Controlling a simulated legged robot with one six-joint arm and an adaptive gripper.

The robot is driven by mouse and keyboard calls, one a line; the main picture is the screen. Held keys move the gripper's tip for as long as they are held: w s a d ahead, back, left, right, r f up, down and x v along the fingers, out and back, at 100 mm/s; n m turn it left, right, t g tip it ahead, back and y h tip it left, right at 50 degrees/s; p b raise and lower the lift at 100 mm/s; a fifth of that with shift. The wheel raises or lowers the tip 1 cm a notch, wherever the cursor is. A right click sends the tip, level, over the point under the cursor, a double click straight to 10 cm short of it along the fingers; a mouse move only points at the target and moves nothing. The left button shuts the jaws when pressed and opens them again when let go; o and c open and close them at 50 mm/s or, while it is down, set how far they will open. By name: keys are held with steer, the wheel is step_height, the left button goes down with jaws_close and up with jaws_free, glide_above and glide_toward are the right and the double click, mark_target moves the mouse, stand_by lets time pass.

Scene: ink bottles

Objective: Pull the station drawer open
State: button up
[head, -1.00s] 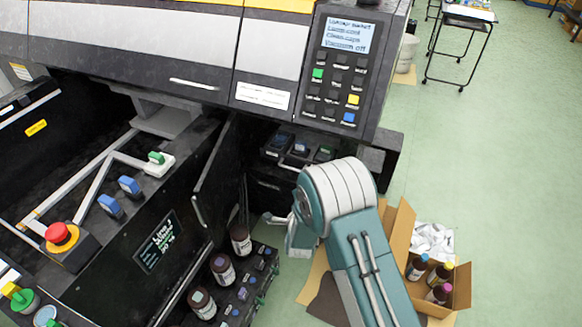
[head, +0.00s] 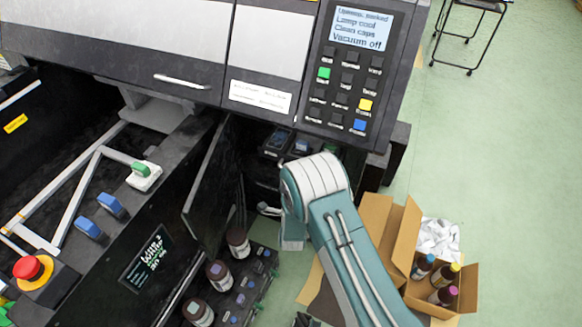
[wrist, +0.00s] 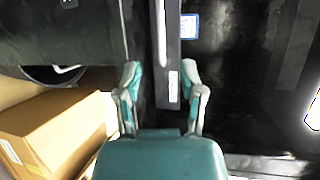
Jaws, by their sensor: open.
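My gripper (wrist: 161,97) is open in the wrist view, its two pale fingers apart. A dark grey upright bar (wrist: 168,50) with a light strip reaches down between the fingers; I cannot tell if they touch it or if it is the drawer's handle. In the head view my arm hides most of the gripper; one pale finger seems to show low in the dark recess. The station drawer's front cannot be clearly made out there. A black rack (head: 240,297) with brown ink bottles (head: 218,273) stands below the recess.
A dark door panel (head: 212,187) stands open left of my arm. The control panel (head: 350,70) overhangs the recess. An open cardboard box (head: 455,305) with bottles lies right of my arm; a cardboard box (wrist: 55,130) shows in the wrist view.

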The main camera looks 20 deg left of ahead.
steer(key=x, duration=0.9)
steer(key=shift+s+a, duration=0.1)
steer(key=shift+w, duration=0.45)
steer(key=shift+f, duration=0.1)
jaws_close()
